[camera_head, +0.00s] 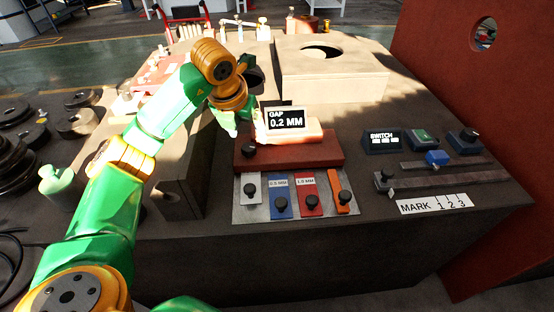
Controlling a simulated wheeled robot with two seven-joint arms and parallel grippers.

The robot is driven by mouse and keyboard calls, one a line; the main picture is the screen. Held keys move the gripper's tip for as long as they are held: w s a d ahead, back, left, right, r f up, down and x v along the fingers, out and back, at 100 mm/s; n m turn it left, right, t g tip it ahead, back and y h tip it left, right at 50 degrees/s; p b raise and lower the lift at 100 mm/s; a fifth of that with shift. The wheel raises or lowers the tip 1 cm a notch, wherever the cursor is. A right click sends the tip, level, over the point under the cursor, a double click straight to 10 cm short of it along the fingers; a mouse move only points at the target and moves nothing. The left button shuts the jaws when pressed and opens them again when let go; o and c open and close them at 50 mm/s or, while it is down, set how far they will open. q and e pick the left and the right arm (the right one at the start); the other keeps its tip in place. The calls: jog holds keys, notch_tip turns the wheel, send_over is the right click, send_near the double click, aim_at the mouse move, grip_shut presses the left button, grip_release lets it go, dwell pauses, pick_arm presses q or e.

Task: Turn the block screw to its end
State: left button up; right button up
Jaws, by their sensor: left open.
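My left arm reaches in from the lower left, and its gripper (238,122) is over the bench, just left of a small black display (285,118) reading GAP 0.2 MM. The gripper is open, with its fingers pointing down and partly lost in bright light. A pale, brightly lit block (298,134) is under the display, behind a red block (300,153). A dark round knob (248,150) is at the red block's left end, below the gripper. I cannot tell for certain which part is the block screw; the gripper may hide some of it. My right gripper is not in view.
In front of the red block, a plate holds several knobbed tabs, including a blue one (282,200) and a red one (308,192). At right are a SWITCH box (383,141) and a MARK scale (435,204). A red wall (500,110) bounds the right.

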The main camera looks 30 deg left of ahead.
aim_at(248, 146)
pick_arm(q)
jog(key=shift+n, duration=0.3)
jog(key=a+f, duration=0.1)
jog(key=f, duration=0.1)
jog(key=w+f, duration=0.1)
jog(key=f, duration=0.1)
jog(key=w+a+f, duration=0.1)
jog(key=f, duration=0.1)
jog(key=shift+w+a+f, duration=0.25)
jog(key=shift+a+f, duration=0.05)
jog(key=shift+a, duration=0.05)
jog(key=shift+w+d+f, duration=0.1)
jog(key=shift+d+f, duration=0.05)
jog(key=shift+d, duration=0.1)
grip_shut()
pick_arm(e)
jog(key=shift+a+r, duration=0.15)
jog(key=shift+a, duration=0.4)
